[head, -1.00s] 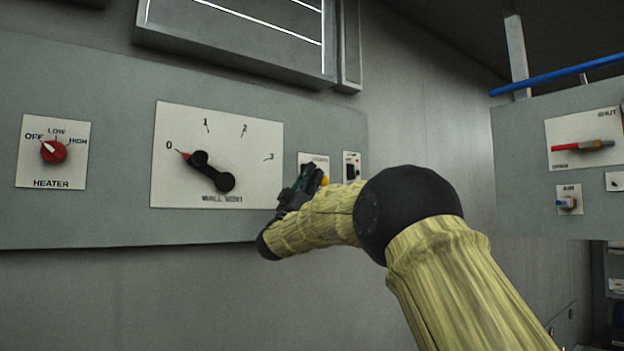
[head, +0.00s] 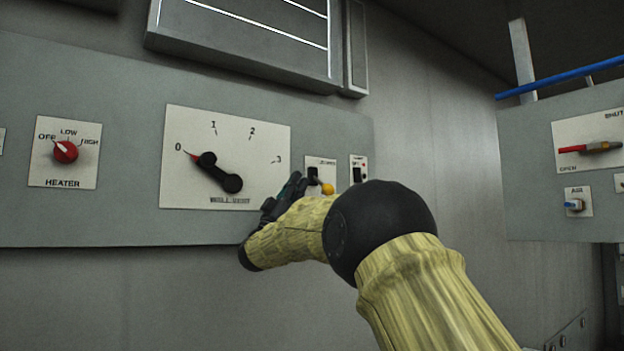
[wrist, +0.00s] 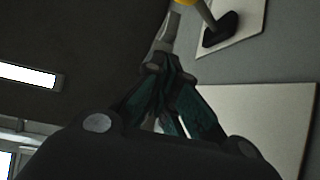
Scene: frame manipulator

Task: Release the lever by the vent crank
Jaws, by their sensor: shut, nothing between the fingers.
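The lever has a yellow ball knob (head: 327,188) and sits on a small white plate (head: 320,165) right of the vent crank. In the wrist view its knob (wrist: 184,2), shaft and black base (wrist: 220,30) show at the top. The black vent crank (head: 218,173) has its red pointer at 0 on its dial plate. My gripper (head: 297,180) is shut and empty, just left of the knob in the head view. In the wrist view its closed fingertips (wrist: 161,62) are below the knob. I cannot tell whether they touch the lever.
A small switch plate (head: 358,170) is just right of the lever. A red heater knob (head: 65,151) is at the far left. A panel on the right carries a red-handled shut/open lever (head: 590,148) and an air control (head: 575,205). A metal box (head: 240,40) juts out above.

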